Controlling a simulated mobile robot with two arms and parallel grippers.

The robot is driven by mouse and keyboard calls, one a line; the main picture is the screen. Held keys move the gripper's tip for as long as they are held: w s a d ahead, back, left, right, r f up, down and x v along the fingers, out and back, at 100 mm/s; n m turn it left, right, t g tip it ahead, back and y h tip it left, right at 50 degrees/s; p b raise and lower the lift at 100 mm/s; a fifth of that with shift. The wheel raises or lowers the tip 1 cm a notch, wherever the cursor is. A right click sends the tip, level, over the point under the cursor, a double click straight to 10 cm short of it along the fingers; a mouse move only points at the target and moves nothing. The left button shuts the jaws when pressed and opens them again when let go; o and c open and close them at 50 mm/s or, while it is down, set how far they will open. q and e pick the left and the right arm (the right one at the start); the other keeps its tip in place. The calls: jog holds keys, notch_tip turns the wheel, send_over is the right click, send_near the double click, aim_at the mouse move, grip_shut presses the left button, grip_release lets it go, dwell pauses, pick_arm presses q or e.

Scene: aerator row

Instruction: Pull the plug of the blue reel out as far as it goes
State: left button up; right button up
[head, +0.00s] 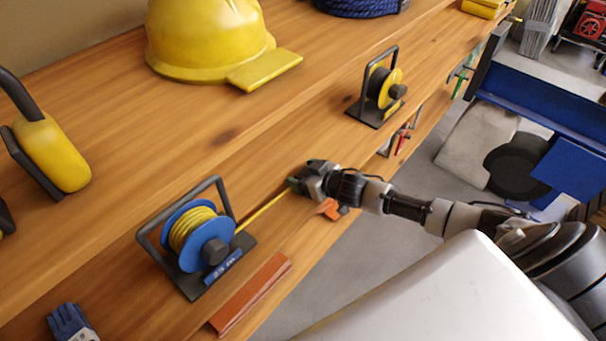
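The blue reel (207,245) stands in a dark frame on the wooden shelf at the lower left, with yellow cable wound between its blue discs. A straight length of yellow cable (264,212) runs from it up and right to my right gripper (300,183). My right gripper is shut on the cable's end, where the plug is; the fingers hide most of the plug and only a small dark greenish bit shows. My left gripper is not in view.
A yellow reel (384,88) in a dark frame stands further along the shelf. A yellow helmet (205,40) lies on the upper board. Below my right gripper is an orange item (330,209). A reddish-brown flat piece (250,294) lies near the shelf edge, and a blue glove (70,322) lies lower left.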

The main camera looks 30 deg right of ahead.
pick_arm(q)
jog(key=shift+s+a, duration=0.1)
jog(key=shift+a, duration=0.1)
pick_arm(e)
jog(key=shift+r, duration=0.1)
jog(key=shift+s+r, duration=0.1)
jog(key=shift+s, duration=0.2)
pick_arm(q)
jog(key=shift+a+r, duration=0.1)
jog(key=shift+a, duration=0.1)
pick_arm(e)
jog(key=v, duration=1)
jog(key=shift+d, duration=0.1)
